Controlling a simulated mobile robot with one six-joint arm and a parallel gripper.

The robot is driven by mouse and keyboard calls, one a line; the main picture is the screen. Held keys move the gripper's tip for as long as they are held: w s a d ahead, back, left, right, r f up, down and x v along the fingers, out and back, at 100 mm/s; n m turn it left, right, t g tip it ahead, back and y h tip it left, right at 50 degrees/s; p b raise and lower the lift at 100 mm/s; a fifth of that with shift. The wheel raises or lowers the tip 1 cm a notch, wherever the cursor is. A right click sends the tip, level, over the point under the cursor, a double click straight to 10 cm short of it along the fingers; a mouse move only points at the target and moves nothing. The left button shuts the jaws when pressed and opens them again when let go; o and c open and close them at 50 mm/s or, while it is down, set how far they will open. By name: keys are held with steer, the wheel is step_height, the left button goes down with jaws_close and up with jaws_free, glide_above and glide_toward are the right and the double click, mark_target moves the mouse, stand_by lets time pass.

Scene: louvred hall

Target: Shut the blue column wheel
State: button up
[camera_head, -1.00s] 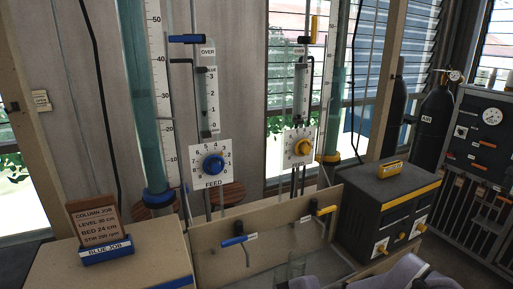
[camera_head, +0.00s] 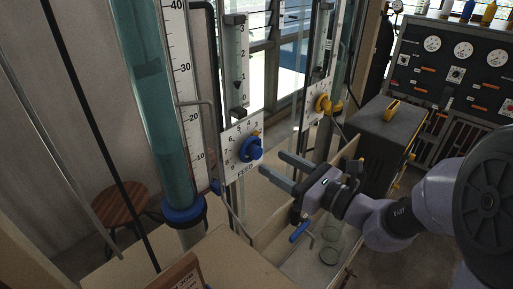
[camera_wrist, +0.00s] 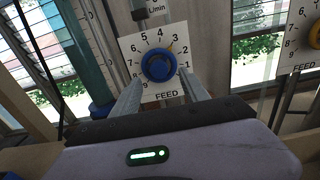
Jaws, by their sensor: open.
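The blue column wheel (camera_head: 250,149) is a round blue knob on a white numbered plate marked FEED, right of the tall teal column (camera_head: 160,90). In the wrist view the blue wheel (camera_wrist: 158,66) faces me, with numbers around it and a small orange mark near the 3. My gripper (camera_head: 273,163) is open and empty, its two fingers pointing at the wheel from the right, with a gap visible. In the wrist view the fingers (camera_wrist: 162,82) reach up toward either side of the wheel's lower half. I cannot tell the wheel's exact setting.
A yellow wheel (camera_head: 323,104) on a similar plate is to the right. A grey cabinet (camera_head: 385,130) stands behind my arm. Below the gripper is a shallow bench bay with a blue-handled tap (camera_head: 300,231) and glassware (camera_head: 330,255). A wooden stool (camera_head: 120,203) is at left.

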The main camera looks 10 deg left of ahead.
mark_target(258, 150)
steer(key=shift+p+x, duration=0.5)
steer(key=shift+x, duration=2.3)
steer(key=shift+r, duration=0.4)
steer(key=shift+s+a+r, duration=0.15)
jaws_close()
